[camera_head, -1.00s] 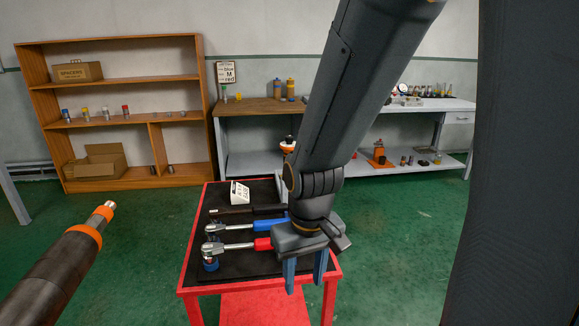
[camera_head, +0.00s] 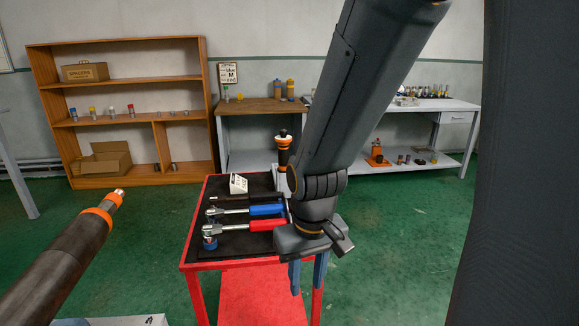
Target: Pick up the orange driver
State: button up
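I cannot single out the orange driver for certain. The red cart (camera_head: 206,262) carries wrench-like tools with black (camera_head: 233,198), blue (camera_head: 266,210) and red (camera_head: 267,225) handles; none of these visible handles is orange. An orange-and-black upright piece (camera_head: 283,143) stands behind the cart's far edge, partly hidden by my arm. My gripper (camera_head: 308,279) points down at the cart's right side, to the right of the red handle. Its two blue fingers are apart with nothing between them. My arm hides the cart's right part.
A dark cylinder with an orange ring (camera_head: 97,214) fills the near left. A white sign block (camera_head: 238,184) stands at the cart's back. A wooden shelf (camera_head: 125,80) and a workbench (camera_head: 250,105) line the wall. Green floor is open at right.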

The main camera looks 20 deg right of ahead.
aim_at(283, 157)
jog(key=u, duration=0.05)
jog(key=i, duration=0.85)
jog(key=z, duration=0.45)
